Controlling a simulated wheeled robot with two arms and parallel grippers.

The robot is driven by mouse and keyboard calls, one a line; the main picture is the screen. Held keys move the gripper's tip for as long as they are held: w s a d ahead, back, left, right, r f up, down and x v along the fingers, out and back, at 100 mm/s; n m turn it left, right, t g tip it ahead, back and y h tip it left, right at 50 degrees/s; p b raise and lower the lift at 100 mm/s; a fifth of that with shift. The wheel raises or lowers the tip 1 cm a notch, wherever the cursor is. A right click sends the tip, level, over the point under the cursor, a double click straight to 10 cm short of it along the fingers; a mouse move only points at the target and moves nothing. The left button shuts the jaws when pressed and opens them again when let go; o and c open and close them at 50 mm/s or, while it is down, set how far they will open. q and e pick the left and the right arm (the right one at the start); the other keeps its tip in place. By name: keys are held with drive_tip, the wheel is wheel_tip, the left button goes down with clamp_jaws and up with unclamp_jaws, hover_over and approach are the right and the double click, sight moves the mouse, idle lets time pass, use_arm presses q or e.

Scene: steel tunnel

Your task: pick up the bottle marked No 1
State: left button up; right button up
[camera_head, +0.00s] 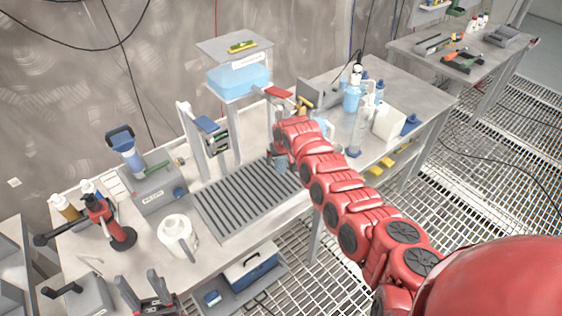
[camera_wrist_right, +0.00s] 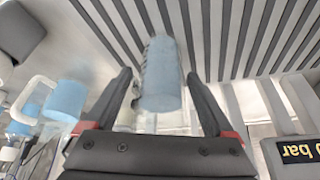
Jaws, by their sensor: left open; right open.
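A pale blue cylindrical bottle (camera_wrist_right: 162,78) stands between the two fingers of my right gripper (camera_wrist_right: 160,85) in the right wrist view. The fingers are open, one on each side, and I cannot see them touching it. Its marking is not readable. In the head view my right gripper (camera_head: 281,157) is over the back right of the slatted grate, and its fingers are mostly hidden. My left gripper (camera_head: 139,283) is open and empty at the bottom left, by the bench's front edge. Other bottles, one light blue (camera_head: 351,96), stand on the right of the bench, with no readable number.
The slatted grate (camera_head: 232,206) fills the bench middle. A blue liquid tank (camera_head: 240,80) stands behind it. A white box (camera_head: 388,121) is at right.

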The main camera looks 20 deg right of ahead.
clamp_jaws()
idle(0.3)
drive_tip(key=shift+r, duration=0.1)
